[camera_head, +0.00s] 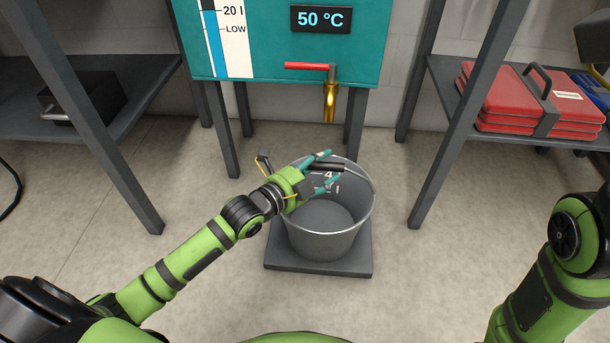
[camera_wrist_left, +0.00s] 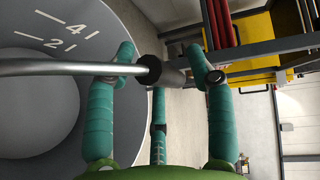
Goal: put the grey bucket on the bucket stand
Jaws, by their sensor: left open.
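The grey bucket (camera_head: 325,245) stands upright on a low dark square platform (camera_head: 320,267) on the floor, below the brass tap. No other bucket stand shows; I cannot tell whether this platform is it. My left gripper (camera_head: 329,168) is over the bucket's mouth, at its raised handle. In the left wrist view the open teal fingers (camera_wrist_left: 160,62) are on both sides of the handle's dark grip (camera_wrist_left: 148,69). The metal handle bar (camera_wrist_left: 60,68) runs in from the left. The bucket's inside with white marks (camera_wrist_left: 60,35) lies beyond. My right gripper is out of view.
Shelf racks stand left (camera_head: 75,65) and right (camera_head: 460,110), the right one with red cases (camera_head: 525,95). The floor around the platform is clear.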

